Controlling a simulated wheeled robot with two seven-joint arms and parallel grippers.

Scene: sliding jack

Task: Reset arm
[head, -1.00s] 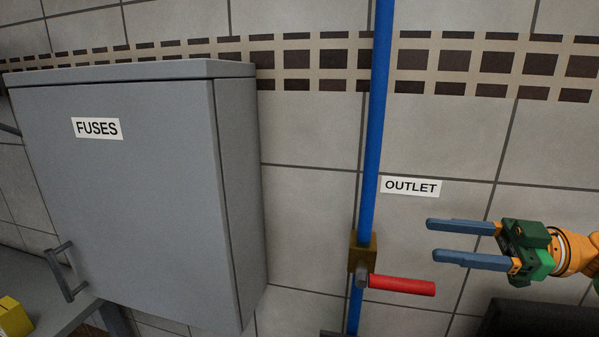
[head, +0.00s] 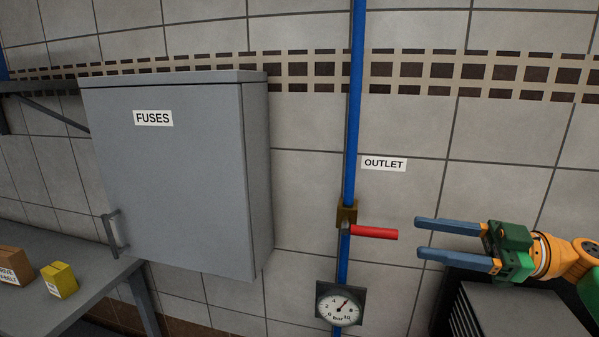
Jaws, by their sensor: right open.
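My right gripper (head: 418,238) is open and empty, its two blue fingers pointing left. It is to the right of the red valve handle (head: 373,232), with a gap between them in the picture. The handle points right from a brass valve (head: 346,215) on the vertical blue pipe (head: 354,110). An "OUTLET" label (head: 384,163) is on the wall beside the pipe. My left gripper is not in view.
A closed grey "FUSES" cabinet (head: 180,190) hangs on the tiled wall at left. A pressure gauge (head: 339,305) is below the valve. A yellow box (head: 59,280) and a brown box (head: 18,266) stand on the grey table (head: 90,291). A dark-sided grey unit (head: 520,312) is below my right gripper.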

